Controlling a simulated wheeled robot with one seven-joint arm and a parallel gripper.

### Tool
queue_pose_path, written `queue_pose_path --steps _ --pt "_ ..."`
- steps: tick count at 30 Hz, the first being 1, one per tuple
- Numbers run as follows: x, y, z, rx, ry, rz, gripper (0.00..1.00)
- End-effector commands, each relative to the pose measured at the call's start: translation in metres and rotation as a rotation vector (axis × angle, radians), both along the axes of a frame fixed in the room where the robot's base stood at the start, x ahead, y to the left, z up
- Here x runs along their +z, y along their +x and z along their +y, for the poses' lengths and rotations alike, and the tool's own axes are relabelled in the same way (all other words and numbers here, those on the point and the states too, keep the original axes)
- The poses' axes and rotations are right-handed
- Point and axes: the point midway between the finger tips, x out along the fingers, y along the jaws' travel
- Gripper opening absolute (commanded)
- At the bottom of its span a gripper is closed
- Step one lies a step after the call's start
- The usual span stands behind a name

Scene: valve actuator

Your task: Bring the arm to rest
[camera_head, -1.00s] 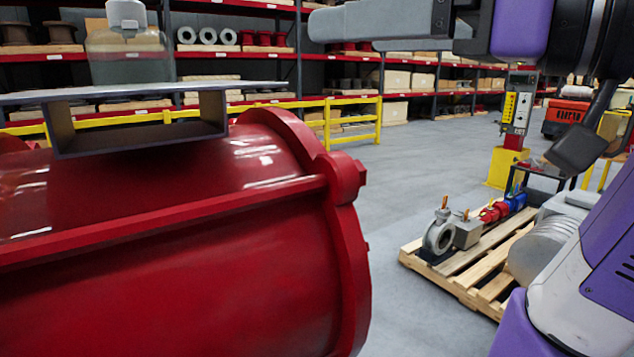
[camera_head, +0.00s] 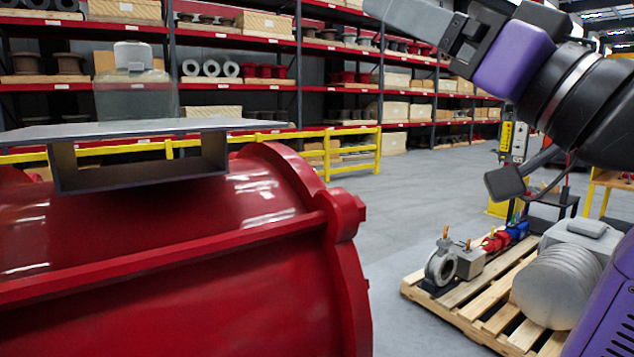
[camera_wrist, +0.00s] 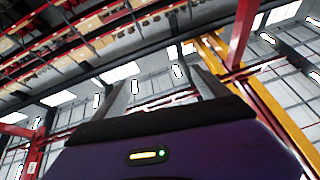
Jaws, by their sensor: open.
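My gripper (camera_head: 400,14) is raised at the top of the head view, its grey end pointing up and left, beside the purple wrist part of my arm. In the wrist view, the two grey fingers of my gripper (camera_wrist: 158,80) stand well apart with nothing between them. The wrist camera looks up at the ceiling and high shelving. My gripper is clear of everything, in open air above the floor.
A large red cylinder (camera_head: 160,260) fills the lower left, with a grey plate (camera_head: 150,128) on top bearing a translucent container (camera_head: 136,90). A wooden pallet (camera_head: 485,305) with valve parts stands at right. Shelves (camera_head: 330,90) and a yellow rail (camera_head: 352,165) lie behind. Grey floor between is free.

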Motion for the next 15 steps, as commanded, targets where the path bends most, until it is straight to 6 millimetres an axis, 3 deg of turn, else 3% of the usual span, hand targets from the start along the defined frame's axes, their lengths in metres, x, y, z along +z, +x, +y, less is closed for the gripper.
queue_pose_path --steps 6,15 --pt "-0.061 0.024 -0.029 -0.128 0.102 -0.002 0.85" --pt "-0.152 0.032 -0.063 -0.293 0.162 0.008 0.85"
